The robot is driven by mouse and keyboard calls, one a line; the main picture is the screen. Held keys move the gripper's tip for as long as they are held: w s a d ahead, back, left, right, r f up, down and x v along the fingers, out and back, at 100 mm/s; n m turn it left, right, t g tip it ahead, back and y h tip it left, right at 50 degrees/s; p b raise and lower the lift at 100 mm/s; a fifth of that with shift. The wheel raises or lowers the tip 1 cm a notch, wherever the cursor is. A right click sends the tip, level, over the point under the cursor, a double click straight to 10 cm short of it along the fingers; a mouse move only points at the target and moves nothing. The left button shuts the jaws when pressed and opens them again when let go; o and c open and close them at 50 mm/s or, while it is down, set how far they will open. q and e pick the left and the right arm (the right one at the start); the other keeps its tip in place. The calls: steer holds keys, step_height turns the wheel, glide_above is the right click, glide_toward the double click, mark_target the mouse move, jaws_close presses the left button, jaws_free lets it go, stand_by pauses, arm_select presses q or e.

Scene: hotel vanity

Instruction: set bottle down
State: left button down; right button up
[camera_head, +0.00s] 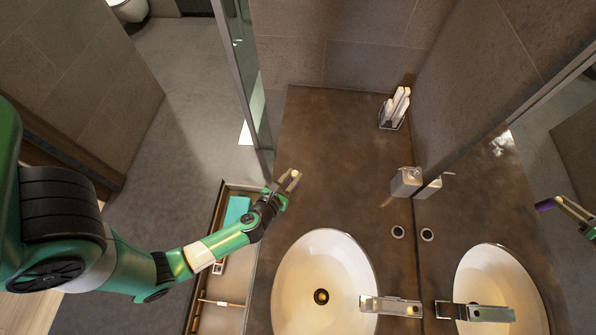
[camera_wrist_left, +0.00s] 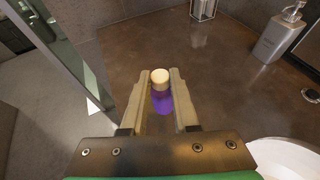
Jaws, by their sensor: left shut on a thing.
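A small purple bottle with a cream cap (camera_wrist_left: 161,101) stands between the fingers of my left gripper in the left wrist view. My left gripper (camera_head: 291,180) is shut on it, over the brown counter (camera_head: 330,135) near its left edge. The gripper also shows in the left wrist view (camera_wrist_left: 160,95), with one finger on each side of the bottle. The bottle's base is hidden, so I cannot tell if it touches the counter. My right gripper is not in view.
A round white sink (camera_head: 295,265) with a chrome faucet (camera_head: 390,306) lies below the gripper. A soap dispenser (camera_head: 405,182) and a holder with rolled white items (camera_head: 394,110) stand along the mirror. An open drawer (camera_head: 222,290) juts out at left. The counter's middle is clear.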

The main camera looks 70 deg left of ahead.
arm_select(q)
steer(key=w+a+f+b, duration=0.1)
steer(key=f+b, duration=0.1)
steer(key=f, duration=0.1)
steer(key=w+a+f+b, duration=0.1)
steer(key=a+f+b, duration=0.1)
steer(key=f, duration=0.1)
steer(key=w+a+f+b, duration=0.1)
steer(key=a+f+b, duration=0.1)
steer(key=f, duration=0.2)
steer(key=shift+w+a+b, duration=0.1)
steer(key=shift+w+b, duration=0.2)
steer(key=shift+b, duration=0.1)
steer(key=shift+r, duration=0.25)
steer(key=shift+f, duration=0.2)
steer(key=c, duration=0.7)
jaws_free()
steer(key=shift+r, duration=0.1)
